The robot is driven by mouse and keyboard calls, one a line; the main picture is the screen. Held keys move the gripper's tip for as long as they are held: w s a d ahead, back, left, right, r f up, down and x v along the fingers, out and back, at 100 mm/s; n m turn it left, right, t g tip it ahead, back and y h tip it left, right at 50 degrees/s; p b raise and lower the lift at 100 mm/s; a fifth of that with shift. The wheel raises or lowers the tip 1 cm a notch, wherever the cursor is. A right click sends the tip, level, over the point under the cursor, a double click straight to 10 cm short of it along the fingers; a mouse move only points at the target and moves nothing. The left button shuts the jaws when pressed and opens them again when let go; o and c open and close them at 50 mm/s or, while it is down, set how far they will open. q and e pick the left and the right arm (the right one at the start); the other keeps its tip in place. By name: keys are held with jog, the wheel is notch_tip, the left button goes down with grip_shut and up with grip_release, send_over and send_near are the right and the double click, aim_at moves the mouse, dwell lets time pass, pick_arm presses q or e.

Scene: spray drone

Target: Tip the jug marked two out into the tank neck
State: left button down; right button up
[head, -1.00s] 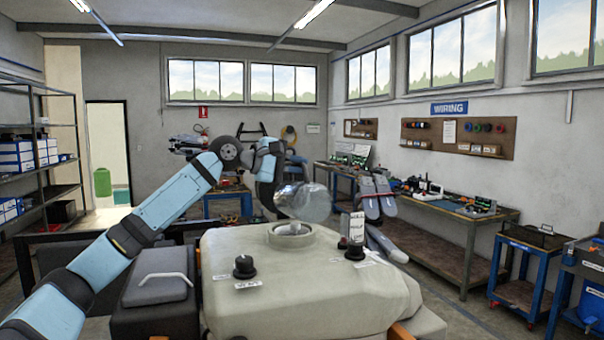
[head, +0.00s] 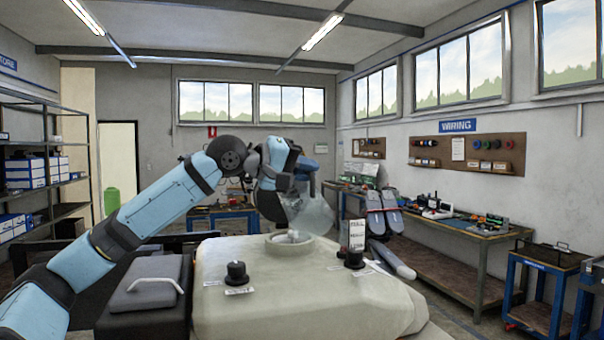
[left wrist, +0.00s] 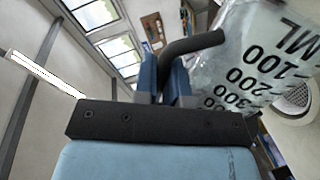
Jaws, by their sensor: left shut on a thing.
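A clear jug (head: 313,214) is held by its dark handle in my left gripper (head: 292,186), which is shut on it. The jug is tilted over the tank neck (head: 290,246), a round pale collar on top of the beige tank (head: 300,295). In the left wrist view, the jug (left wrist: 255,55) shows black millilitre marks, and its dark handle (left wrist: 192,43) lies at the blue fingers (left wrist: 165,80). The neck (left wrist: 294,98) with a mesh inside shows beside it. No number two is readable on the jug, and I cannot tell whether liquid is flowing. My right gripper is out of view.
A black knob (head: 237,271) and a labelled upright piece (head: 356,236) stand on the tank near the neck. A dark case with a grey handle (head: 153,284) sits to the left. Benches (head: 465,235) and a blue cart (head: 538,290) stand to the right.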

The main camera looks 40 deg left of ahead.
aim_at(309, 194)
pick_arm(q)
jog(key=m, duration=0.2)
jog(key=d+f+m+t+b, duration=0.1)
jog(key=m, duration=0.1)
jog(key=s+d+f+m+y, duration=0.1)
jog(key=m, duration=0.1)
jog(key=shift+s+d, duration=0.1)
jog(key=shift+d, duration=0.15)
jog(key=f+m+b, duration=0.1)
jog(key=a+f+m+t+b, duration=0.1)
jog(key=shift+w+f+b, duration=0.2)
jog(key=shift+b, duration=0.1)
jog(key=f+m, duration=0.1)
jog(key=a+f+m+b, duration=0.1)
jog(key=m, duration=0.1)
jog(key=shift+w, duration=0.2)
jog(key=shift+f+m+t+b, duration=0.2)
jog(key=shift+m+t+b, duration=0.1)
jog(key=shift+b, duration=0.05)
